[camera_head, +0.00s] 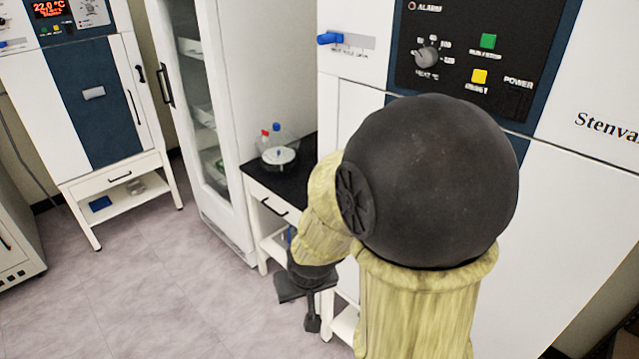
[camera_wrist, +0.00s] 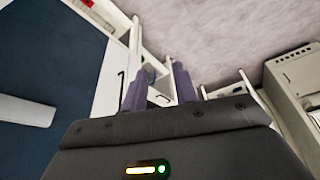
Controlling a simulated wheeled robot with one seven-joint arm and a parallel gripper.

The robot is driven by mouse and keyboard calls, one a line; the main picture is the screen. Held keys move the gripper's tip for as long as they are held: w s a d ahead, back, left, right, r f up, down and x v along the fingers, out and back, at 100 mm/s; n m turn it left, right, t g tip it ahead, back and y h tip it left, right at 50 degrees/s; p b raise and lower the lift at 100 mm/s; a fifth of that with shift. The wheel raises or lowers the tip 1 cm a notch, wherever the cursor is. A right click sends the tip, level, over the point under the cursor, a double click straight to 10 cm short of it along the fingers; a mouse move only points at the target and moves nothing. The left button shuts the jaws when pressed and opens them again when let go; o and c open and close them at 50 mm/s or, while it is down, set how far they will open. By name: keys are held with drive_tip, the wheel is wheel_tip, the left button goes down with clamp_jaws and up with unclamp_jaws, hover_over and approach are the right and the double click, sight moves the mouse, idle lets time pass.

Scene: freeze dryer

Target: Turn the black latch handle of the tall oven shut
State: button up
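A white oven (camera_head: 95,95) with a dark blue door panel stands at the back left in the head view. It has a black latch handle (camera_head: 140,74) on the right side of its front. A second, larger white oven (camera_head: 575,215) stands close on the right, its front largely hidden by my arm. I cannot tell which is the tall oven or whether a latch is shut. My gripper (camera_head: 309,300) points down at the lower middle, apart from the left oven. In the wrist view its two fingers (camera_wrist: 158,88) are spread with nothing visibly held.
A glass-door cabinet (camera_head: 243,80) stands between the ovens. A black-topped side table (camera_head: 290,183) holds glassware with red and blue caps (camera_head: 277,147). The floor (camera_head: 150,280) at front left is clear. A blue-panelled white front (camera_wrist: 45,75) fills the wrist view's left.

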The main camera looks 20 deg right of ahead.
drive_tip(key=w+d+m+t+h, duration=0.2)
drive_tip(key=w+d+t+h, duration=0.2)
drive_tip(key=w+d+t, duration=0.9)
drive_tip(key=shift+w+d+r, duration=0.25)
drive_tip(key=shift+w+d, duration=0.85)
drive_tip(key=shift+w, duration=0.4)
drive_tip(key=shift+w, duration=0.1)
drive_tip(key=p+x, duration=0.4)
drive_tip(key=x, duration=1.3)
drive_tip(key=shift+r+p, duration=0.35)
drive_tip(key=shift+p, duration=0.05)
drive_tip(key=shift+w, duration=0.1)
drive_tip(key=shift+c, duration=0.4)
clamp_jaws()
